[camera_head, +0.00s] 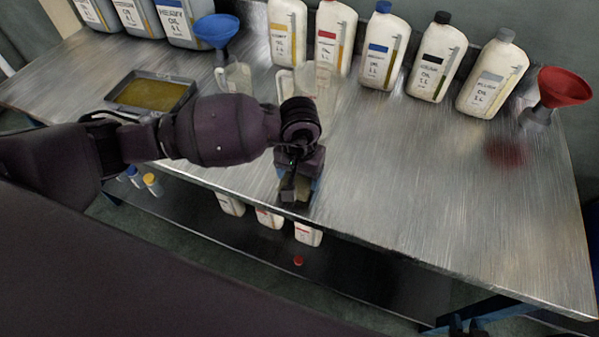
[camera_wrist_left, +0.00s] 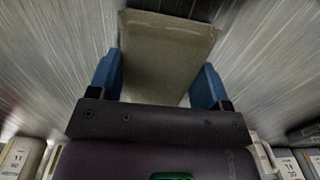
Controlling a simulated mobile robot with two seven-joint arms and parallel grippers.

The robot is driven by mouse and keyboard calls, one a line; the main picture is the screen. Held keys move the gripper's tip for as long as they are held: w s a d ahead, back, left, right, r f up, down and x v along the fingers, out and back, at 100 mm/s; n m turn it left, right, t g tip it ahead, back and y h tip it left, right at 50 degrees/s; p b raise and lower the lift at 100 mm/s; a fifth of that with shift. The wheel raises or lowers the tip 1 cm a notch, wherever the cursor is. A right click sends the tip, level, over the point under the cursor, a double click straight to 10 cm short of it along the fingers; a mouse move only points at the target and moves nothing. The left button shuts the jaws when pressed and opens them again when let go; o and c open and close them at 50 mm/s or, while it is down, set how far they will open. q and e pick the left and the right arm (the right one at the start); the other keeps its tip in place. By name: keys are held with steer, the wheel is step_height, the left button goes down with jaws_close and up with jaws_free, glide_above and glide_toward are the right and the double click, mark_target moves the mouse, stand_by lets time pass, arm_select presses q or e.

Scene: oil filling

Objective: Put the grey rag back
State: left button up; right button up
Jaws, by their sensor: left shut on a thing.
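The grey rag (camera_wrist_left: 165,55) shows between the blue fingers of my left gripper (camera_wrist_left: 160,85) in the left wrist view, a folded, grey-beige piece. In the head view my left gripper (camera_head: 297,190) points down at the front edge of the metal table (camera_head: 400,190), shut on the rag, of which only a small part (camera_head: 293,196) shows. Dark finger-like parts at the bottom right of the head view look like my right gripper (camera_head: 467,325); its jaws cannot be made out.
Several white oil bottles (camera_head: 383,50) stand along the back. A shallow tray of yellowish oil (camera_head: 150,93) is at left. Clear jugs (camera_head: 316,88) stand behind my left wrist. A blue funnel (camera_head: 217,31) and red funnel (camera_head: 562,88) stand near the back. The right middle is clear, with a reddish patch (camera_head: 506,152).

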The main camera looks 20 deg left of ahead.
arm_select(q)
steer(key=shift+f, duration=0.2)
steer(key=o, duration=0.8)
steer(key=shift+r, duration=0.1)
step_height(320, 180, up, 12)
steer(key=shift+r+p, duration=0.1)
steer(key=shift+p, duration=0.4)
